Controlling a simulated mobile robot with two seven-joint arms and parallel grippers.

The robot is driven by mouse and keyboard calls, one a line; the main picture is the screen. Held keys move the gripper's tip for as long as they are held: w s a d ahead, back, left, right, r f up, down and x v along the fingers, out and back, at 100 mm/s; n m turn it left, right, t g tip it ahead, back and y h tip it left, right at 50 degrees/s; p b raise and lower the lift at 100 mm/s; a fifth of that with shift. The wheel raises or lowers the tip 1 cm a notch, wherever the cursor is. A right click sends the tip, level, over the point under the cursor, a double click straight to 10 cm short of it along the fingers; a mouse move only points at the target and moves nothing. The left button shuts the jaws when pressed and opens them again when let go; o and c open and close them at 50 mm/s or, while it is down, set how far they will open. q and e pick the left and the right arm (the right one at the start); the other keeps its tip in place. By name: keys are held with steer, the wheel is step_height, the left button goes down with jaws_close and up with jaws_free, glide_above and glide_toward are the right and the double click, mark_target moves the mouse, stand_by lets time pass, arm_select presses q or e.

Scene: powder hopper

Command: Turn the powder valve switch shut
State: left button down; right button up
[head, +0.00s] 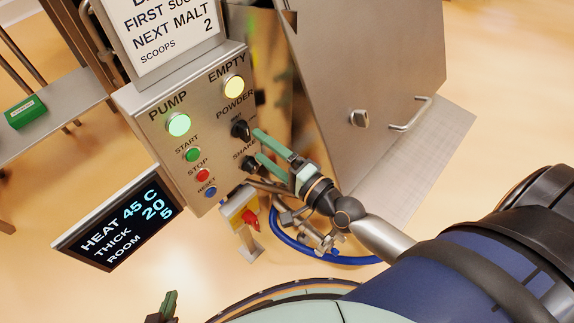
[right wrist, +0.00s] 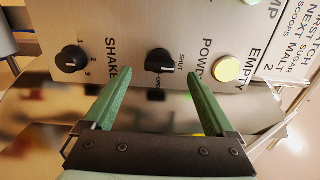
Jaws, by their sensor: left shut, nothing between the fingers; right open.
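The powder switch is a black knob (head: 240,129) on the steel control panel, beside the POWDER label. In the right wrist view the powder switch (right wrist: 159,60) has small SHUT and OPEN marks beside it; I cannot tell surely which its pointer faces. My right gripper (head: 257,143) is open in front of the panel, its green fingers pointing toward it. In the right wrist view the gripper (right wrist: 157,74) has its fingertips on either side of the switch, apart from it and empty. My left gripper (head: 170,296) is shut and empty at the bottom edge, low and away from the panel.
A SHAKE knob (right wrist: 71,59) sits beside the powder switch. The yellow EMPTY lamp (head: 234,88) and green PUMP lamp (head: 179,125) look lit. START, STOP and RESET buttons (head: 203,174) line the panel. A steel door (head: 375,60) and blue hose (head: 335,254) are on the right.

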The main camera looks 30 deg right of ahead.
steer(key=b+v, duration=0.1)
steer(key=v, duration=0.6)
steer(key=shift+s, duration=0.15)
stand_by(0.3)
steer(key=s+f+n+g+h+p, duration=0.1)
steer(key=s+f+n+g+h, duration=0.1)
steer(key=f+n, duration=0.6)
steer(key=s+f+n+g+h+p, duration=0.1)
steer(key=s+f+n+g+h, duration=0.1)
steer(key=s+f+n+g, duration=0.3)
step_height(320, 180, down, 5)
steer(key=n, duration=0.3)
steer(key=shift+a+f+g, duration=0.15)
steer(key=shift+a+g, duration=0.2)
steer(key=shift+g, duration=0.05)
